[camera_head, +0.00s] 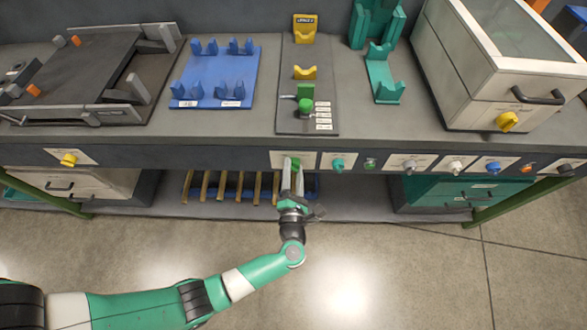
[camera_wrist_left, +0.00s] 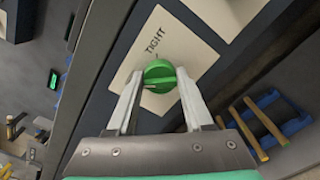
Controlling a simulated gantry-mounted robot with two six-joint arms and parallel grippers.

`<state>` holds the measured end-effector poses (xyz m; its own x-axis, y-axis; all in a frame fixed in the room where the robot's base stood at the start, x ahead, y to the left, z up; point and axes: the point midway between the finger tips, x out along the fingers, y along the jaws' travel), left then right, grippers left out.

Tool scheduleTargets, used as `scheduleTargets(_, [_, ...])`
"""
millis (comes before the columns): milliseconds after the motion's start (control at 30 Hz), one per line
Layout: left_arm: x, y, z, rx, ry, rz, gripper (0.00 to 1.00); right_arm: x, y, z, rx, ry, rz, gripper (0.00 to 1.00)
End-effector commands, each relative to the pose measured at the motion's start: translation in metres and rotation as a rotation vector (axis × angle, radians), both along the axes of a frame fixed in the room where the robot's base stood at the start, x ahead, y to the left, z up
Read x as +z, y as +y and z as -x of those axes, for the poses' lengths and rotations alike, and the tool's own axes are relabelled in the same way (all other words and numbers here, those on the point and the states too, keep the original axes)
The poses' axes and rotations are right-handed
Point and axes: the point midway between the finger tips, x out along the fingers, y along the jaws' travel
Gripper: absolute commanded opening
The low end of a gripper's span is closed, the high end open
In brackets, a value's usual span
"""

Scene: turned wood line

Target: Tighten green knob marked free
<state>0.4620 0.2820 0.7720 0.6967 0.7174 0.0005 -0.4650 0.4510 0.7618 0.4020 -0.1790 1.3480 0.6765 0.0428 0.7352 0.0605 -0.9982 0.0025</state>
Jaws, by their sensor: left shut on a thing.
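The green knob (camera_head: 295,162) sits on a white label plate (camera_head: 309,160) on the bench's front panel. In the left wrist view the knob (camera_wrist_left: 159,73) is round with a ridge across it, and the word "TIGHT" reads on its plate. I cannot read "free"; part of the plate is hidden by the finger. My left gripper (camera_head: 291,170) reaches up to the panel and is shut on the knob. In the left wrist view its two fingers (camera_wrist_left: 158,88) stand on either side of the knob. My right gripper is not in view.
Other knobs line the panel: teal (camera_head: 338,166), blue (camera_head: 492,168) and yellow (camera_head: 69,159) among them. Below is a blue rack (camera_head: 312,187) with several wooden rods. A blue fixture (camera_head: 215,75) and a machine box (camera_head: 500,75) stand on the bench. The floor in front is clear.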

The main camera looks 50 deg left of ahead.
Motion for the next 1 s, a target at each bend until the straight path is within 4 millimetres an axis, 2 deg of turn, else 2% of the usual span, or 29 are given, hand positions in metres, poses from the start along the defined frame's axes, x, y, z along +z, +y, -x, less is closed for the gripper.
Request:
scheduleTargets(500, [0.002, 0.000, 0.000, 0.000, 0.308, -0.297, 0.00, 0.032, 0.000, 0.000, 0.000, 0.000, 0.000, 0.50])
scheduleTargets(1000, [0.000, 0.000, -0.001, 0.000, 0.648, -0.629, 0.00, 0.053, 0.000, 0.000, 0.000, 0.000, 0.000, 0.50])
